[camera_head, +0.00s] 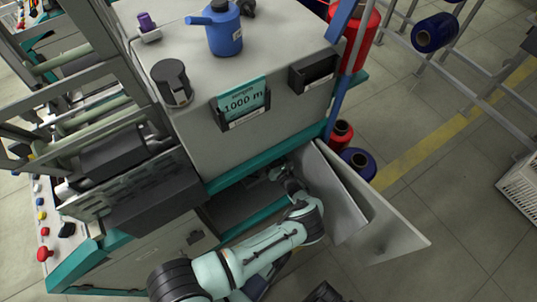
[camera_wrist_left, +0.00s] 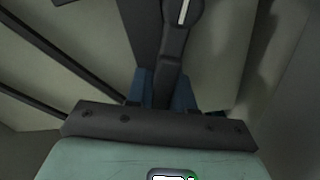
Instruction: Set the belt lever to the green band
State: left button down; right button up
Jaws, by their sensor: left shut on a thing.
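The belt lever (camera_wrist_left: 174,48) is a dark arm with a round end bearing a white mark, at the top middle of the left wrist view. My left gripper (camera_wrist_left: 163,90) is shut on its lower part, with a blue finger on either side. In the head view my left arm reaches through the open door into the cabinet (camera_head: 235,205) of the machine, and the gripper is small and dim there. I cannot make out the green band in either view. My right gripper is not in view.
The open cabinet door (camera_head: 375,215) stands to the right of my arm. Dark belts or cords (camera_wrist_left: 50,45) run diagonally at the left of the left wrist view. A blue bottle (camera_head: 223,32) and a 1000 m card (camera_head: 243,100) are on the machine. Red and blue spools (camera_head: 358,162) stand behind the door.

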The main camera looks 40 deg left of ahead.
pick_arm(q)
jog(key=shift+s+n, duration=0.1)
jog(key=shift+n, duration=2.1)
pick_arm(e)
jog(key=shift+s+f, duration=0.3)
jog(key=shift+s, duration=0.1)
pick_arm(q)
jog(key=c, duration=1.1)
grip_release()
jog(key=shift+d, duration=0.1)
jog(key=shift+p+v, duration=0.6)
jog(key=shift+v, duration=6.05)
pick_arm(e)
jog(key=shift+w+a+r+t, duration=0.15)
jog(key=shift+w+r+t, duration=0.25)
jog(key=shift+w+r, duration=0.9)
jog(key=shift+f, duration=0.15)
